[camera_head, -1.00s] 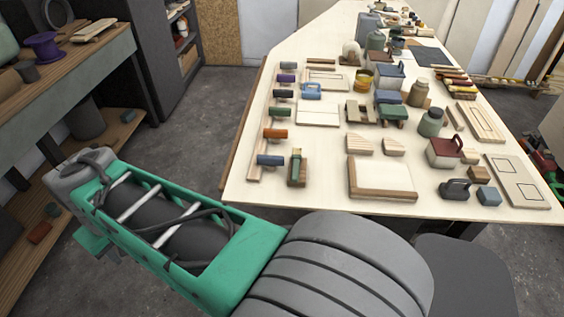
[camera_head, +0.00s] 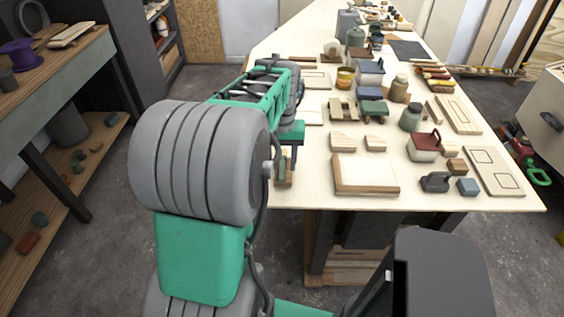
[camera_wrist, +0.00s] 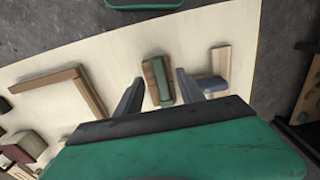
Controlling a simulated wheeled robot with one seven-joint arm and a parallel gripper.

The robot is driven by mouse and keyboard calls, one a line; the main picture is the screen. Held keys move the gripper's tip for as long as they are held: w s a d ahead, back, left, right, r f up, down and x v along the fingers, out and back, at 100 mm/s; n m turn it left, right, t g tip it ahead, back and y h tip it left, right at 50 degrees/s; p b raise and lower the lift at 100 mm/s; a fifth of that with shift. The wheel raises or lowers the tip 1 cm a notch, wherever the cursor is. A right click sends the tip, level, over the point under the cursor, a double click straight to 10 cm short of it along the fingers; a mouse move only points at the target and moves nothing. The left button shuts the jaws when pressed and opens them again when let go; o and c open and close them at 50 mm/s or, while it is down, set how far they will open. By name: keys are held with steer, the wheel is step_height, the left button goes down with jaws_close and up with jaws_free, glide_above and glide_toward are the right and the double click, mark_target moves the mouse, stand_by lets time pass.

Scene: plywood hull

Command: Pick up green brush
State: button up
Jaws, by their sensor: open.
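The green brush, a green strip with a wooden part beside it, lies on the pale tabletop. In the wrist view the brush (camera_wrist: 162,80) shows between the two fingers of my gripper (camera_wrist: 158,84). My gripper is open, with one finger on each side of the brush; I cannot tell how far above it they are. In the head view the brush (camera_head: 281,175) is partly hidden behind my arm near the table's front left edge, with my gripper (camera_head: 288,155) over it.
A blue-handled tool (camera_wrist: 212,84) on a wooden rack (camera_wrist: 221,60) lies close to one finger. A wood-framed board (camera_head: 365,187) is right of the brush. Wooden blocks (camera_head: 343,143), a red-lidded box (camera_head: 424,147) and several jars stand further right.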

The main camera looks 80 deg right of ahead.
step_height(320, 180, down, 3)
steer(key=shift+r, duration=0.15)
steer(key=shift+c, duration=0.3)
jaws_close()
